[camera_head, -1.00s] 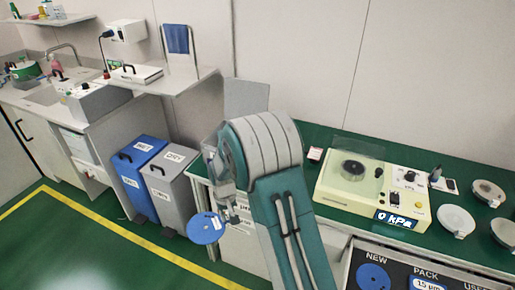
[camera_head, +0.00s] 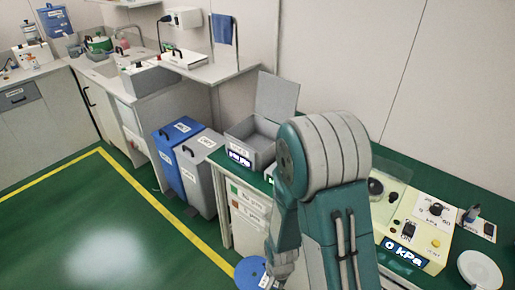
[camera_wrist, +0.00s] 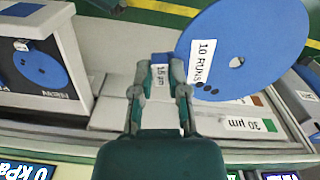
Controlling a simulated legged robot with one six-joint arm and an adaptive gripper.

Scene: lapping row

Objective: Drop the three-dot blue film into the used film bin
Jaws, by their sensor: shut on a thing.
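My gripper (camera_head: 272,272) is shut on a round blue film (camera_head: 249,273) at the bottom of the head view. In the wrist view the film (camera_wrist: 262,40) stands out to the right of my gripper (camera_wrist: 163,72), with a white "10 RUNS" label and three dark dots near its edge. A blue bin (camera_head: 166,158) and a grey bin (camera_head: 204,178) stand on the floor with closed, labelled lids. An open grey box (camera_head: 262,156) with a raised lid sits on the bench end. I cannot read which container is for used film.
A sink counter runs along the left wall. The green floor inside the yellow line is clear.

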